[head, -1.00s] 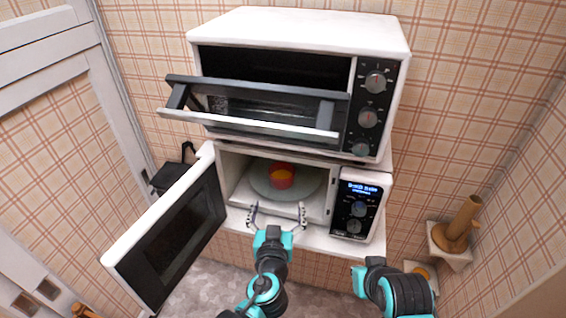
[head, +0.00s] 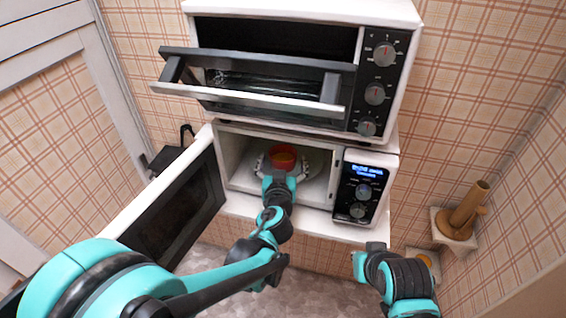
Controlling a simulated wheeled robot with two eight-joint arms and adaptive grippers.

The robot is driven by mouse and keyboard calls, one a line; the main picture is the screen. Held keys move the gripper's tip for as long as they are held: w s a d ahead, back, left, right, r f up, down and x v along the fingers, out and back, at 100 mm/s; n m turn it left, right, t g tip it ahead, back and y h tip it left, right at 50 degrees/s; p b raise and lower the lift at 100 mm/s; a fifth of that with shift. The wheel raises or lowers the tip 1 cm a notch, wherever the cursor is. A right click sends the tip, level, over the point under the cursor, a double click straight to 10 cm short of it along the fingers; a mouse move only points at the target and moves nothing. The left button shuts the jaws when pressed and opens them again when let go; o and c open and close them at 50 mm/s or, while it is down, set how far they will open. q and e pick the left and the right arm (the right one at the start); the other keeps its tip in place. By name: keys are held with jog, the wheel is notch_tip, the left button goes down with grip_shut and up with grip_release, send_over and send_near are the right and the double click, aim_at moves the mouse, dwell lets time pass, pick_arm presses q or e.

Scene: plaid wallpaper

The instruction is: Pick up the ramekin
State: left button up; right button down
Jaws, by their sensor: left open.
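The ramekin (head: 284,155) is a small red cup with orange-yellow inside. It sits on the pale round turntable (head: 318,165) inside the open lower microwave (head: 236,152). My left gripper (head: 283,166) is inside the cavity, open, with one finger on each side of the ramekin. I cannot tell whether the fingers touch it. The gripper's body hides the lower front of the ramekin. My right arm shows at the lower right, outside the microwave; its fingertips cannot be made out.
The microwave door (head: 165,205) is swung open to the left, beside my left arm. A toaster oven (head: 300,10) with its door (head: 250,98) tilted open stands above. A brown wooden object (head: 464,212) is on a small wall shelf at right.

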pick_arm(q)
jog(key=shift+w, duration=0.1)
jog(key=c, duration=1.4)
jog(key=shift+r, duration=0.1)
